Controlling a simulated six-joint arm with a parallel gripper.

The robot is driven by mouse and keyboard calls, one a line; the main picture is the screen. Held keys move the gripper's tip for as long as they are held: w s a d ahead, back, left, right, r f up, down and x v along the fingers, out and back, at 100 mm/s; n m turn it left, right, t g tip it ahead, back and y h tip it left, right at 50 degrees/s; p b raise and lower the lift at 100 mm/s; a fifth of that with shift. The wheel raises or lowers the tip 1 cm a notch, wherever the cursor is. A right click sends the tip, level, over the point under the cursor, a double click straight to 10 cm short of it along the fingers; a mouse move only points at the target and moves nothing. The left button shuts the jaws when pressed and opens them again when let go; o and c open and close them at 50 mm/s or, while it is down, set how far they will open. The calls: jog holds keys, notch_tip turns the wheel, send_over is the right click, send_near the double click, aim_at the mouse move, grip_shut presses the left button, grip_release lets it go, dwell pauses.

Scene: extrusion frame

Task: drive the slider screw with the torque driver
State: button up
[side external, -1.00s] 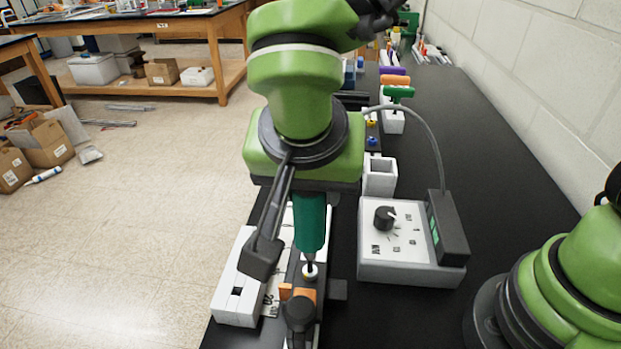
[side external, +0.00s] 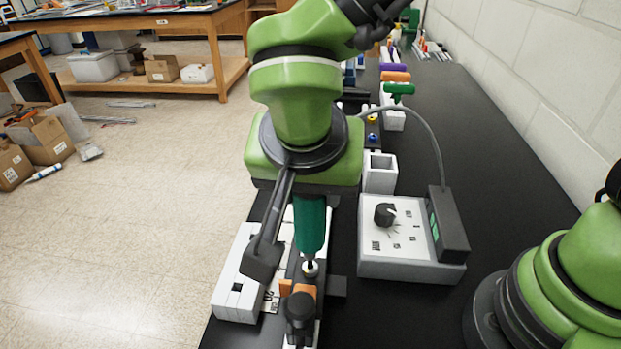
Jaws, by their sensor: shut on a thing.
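The torque driver (side external: 311,226) has a teal-green body and a thin dark shaft, and points straight down below my wrist. My gripper (side external: 308,193) is shut on the driver's upper end; the wrist mostly hides its fingers. The driver's tip meets a small white-and-yellow round part (side external: 310,268) on the dark rail. The slider screw itself is too small or covered to make out. I cannot tell whether the tip is seated in it. An orange block (side external: 305,290) sits on the rail just in front of the tip.
A black knobbed part (side external: 300,308) stands at the rail's near end. White blocks (side external: 237,287) lie left of the rail. A grey control box (side external: 405,267) with a dial stands to the right, its cable arching behind. A white open holder (side external: 380,178) stands behind it.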

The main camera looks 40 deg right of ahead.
jog(key=shift+f, duration=0.4)
dwell(1.6)
jog(key=shift+r, duration=0.1)
jog(key=shift+r, duration=1.45)
